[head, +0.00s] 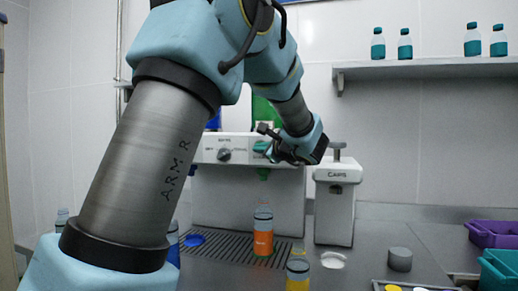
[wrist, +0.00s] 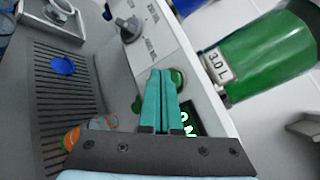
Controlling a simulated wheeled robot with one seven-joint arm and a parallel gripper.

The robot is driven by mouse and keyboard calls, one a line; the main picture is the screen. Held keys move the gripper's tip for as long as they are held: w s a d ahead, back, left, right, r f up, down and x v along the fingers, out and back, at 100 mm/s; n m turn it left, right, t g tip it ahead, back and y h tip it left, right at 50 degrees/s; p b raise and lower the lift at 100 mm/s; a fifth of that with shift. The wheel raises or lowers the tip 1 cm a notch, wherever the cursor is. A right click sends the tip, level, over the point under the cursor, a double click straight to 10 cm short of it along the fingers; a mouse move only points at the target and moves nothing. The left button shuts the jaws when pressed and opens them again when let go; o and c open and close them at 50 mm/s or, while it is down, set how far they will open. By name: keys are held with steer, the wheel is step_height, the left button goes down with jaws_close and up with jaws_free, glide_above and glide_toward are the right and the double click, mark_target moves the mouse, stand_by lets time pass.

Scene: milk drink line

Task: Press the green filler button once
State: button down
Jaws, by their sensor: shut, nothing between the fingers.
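The filler machine (head: 235,185) stands at the back with a white control panel. Its green button (wrist: 178,77) shows in the wrist view, partly hidden by my fingertips. In the head view the green button (head: 260,147) sits right of the black knob, just left of my gripper (head: 266,138). My gripper (wrist: 161,73) has its teal fingers closed together with nothing between them. The tips are at or just in front of the button; I cannot tell if they touch it. An orange-labelled bottle (head: 263,243) stands upright on the grille under the green nozzle (head: 263,174).
The black knob (wrist: 129,29) is near the fingers. A green 3.0 L tank (wrist: 265,55) is above the panel. A capping machine (head: 335,200) stands right of the filler. A blue cap (wrist: 63,65) lies on the drip grille (wrist: 50,110). Purple (head: 492,236) and teal crates are at right.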

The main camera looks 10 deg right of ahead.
steer(key=shift+w+d, duration=0.25)
steer(key=shift+w, duration=0.15)
stand_by(0.5)
steer(key=shift+s+a, duration=0.1)
steer(key=shift+s, duration=0.05)
steer(key=shift+s+a+b, duration=0.35)
steer(key=shift+s+b, duration=0.25)
steer(key=shift+b, duration=0.1)
steer(key=shift+s+a+b, duration=0.4)
steer(key=shift+s+b, duration=0.05)
steer(key=shift+s, duration=0.3)
steer(key=shift+s+a+b, duration=0.4)
steer(key=shift+s, duration=0.3)
steer(key=shift+s+a+b, duration=0.4)
steer(key=shift+s+b, duration=0.05)
steer(key=shift+s, duration=0.3)
